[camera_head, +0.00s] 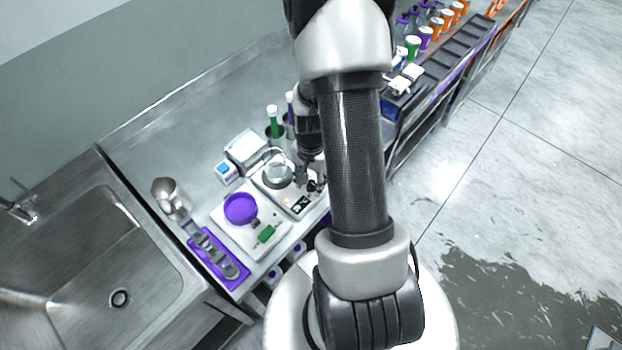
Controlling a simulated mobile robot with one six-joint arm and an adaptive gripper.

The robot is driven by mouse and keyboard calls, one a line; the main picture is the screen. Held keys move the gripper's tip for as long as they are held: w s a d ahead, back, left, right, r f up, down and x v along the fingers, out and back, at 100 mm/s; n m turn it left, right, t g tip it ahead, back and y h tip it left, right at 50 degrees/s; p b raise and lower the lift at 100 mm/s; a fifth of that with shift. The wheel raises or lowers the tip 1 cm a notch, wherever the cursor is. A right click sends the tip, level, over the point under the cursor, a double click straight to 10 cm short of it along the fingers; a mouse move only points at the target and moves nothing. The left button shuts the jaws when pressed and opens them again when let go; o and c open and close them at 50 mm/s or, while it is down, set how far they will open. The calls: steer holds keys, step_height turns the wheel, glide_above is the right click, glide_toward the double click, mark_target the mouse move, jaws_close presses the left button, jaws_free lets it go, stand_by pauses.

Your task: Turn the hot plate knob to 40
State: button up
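The white hot plate (270,194) sits on the steel counter, left of my arm, with a glass beaker (277,171) on its top. A small dark panel (301,204) shows on its front edge. My gripper (314,184) points down at the right end of the hot plate's front, close to where dark parts show. The knob cannot be told apart from the dark fingers there, and its setting cannot be read. Whether the fingers touch it, and whether they are open or shut, is too small to tell.
A white scale with a purple dish (240,208) and a green item (266,233) stands left of the hot plate. A purple tray (236,283) holds metal tools. A sink (88,262) is at far left.

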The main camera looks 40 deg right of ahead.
mark_target(310, 183)
steer(key=shift+r, duration=0.1)
step_height(310, 183, up, 12)
stand_by(0.6)
stand_by(0.4)
steer(key=s+a+r+n+t+b, duration=0.1)
steer(key=a+r+n+t, duration=0.1)
steer(key=a+r+n, duration=0.65)
steer(key=s+a+r+n+t+b, duration=0.1)
steer(key=s+a+r+n, duration=0.1)
steer(key=a, duration=0.4)
steer(key=s+a+r+n+t, duration=0.1)
steer(key=s+a+r+n, duration=0.2)
steer(key=s+a+r, duration=0.2)
steer(key=shift+s+a+r+t+b, duration=0.25)
steer(key=shift+s+a+t+b, duration=0.1)
steer(key=shift+s, duration=0.5)
